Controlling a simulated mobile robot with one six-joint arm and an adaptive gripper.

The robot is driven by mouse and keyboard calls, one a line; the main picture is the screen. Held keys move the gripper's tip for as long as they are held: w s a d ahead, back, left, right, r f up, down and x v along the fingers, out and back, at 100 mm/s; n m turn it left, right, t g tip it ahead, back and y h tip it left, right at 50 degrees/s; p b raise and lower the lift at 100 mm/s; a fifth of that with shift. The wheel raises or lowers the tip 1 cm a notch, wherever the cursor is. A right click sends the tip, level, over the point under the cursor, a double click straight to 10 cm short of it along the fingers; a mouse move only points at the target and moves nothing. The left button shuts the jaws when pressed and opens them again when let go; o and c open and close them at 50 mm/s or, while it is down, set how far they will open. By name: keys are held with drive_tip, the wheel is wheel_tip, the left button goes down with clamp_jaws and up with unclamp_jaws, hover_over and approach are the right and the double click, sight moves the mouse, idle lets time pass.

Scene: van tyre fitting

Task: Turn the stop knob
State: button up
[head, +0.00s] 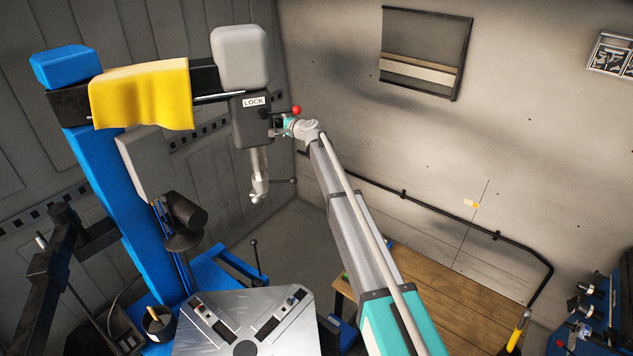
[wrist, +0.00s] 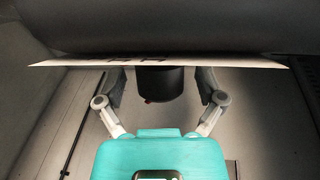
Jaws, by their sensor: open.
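A dark round knob (wrist: 160,84) with a small red mark on its lower edge sticks out below a grey housing in the wrist view. I take it to be the stop knob. My gripper (wrist: 161,76) is open, with one finger on each side of the knob and a visible gap on both sides. In the head view my gripper (head: 281,124) is at the right side of the dark machine head (head: 251,133) marked LOCK. There the knob is small and mostly hidden by the gripper.
A red ball (head: 296,110) on a lever sits just above my gripper. A metal mounting tool (head: 258,172) hangs below the head. A yellow cloth (head: 143,94) drapes over the blue machine's arm. A steel turntable (head: 247,325) and wooden bench (head: 450,305) are below. Free air lies right of my arm.

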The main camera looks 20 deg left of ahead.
drive_tip(key=shift+f+n+t+y+b, duration=0.1)
drive_tip(key=shift+n+t+y+b, duration=1)
drive_tip(key=shift+b, duration=1.6)
drive_tip(key=y+b, duration=0.2)
drive_tip(key=shift+b, duration=0.3)
drive_tip(key=n+y+b, duration=0.1)
drive_tip(key=y+b, duration=0.1)
drive_tip(key=shift+t+b, duration=0.4)
drive_tip(key=shift+s+d, duration=0.1)
drive_tip(key=s+d+f+n+g+h+b, duration=0.1)
drive_tip(key=s+d+f+n+g+b, duration=0.2)
drive_tip(key=s+d+f, duration=0.4)
drive_tip(key=s+d+f+n+g+h+b, duration=0.1)
drive_tip(key=s+d+f+n+g+b, duration=0.2)
drive_tip(key=s+d+f, duration=0.4)
drive_tip(key=shift+s+d+f+n+g+h, duration=0.3)
drive_tip(key=shift+s+d, duration=1.15)
drive_tip(key=shift+d, duration=2.15)
drive_tip(key=shift+w+r, duration=0.1)
drive_tip(key=shift+r, duration=0.05)
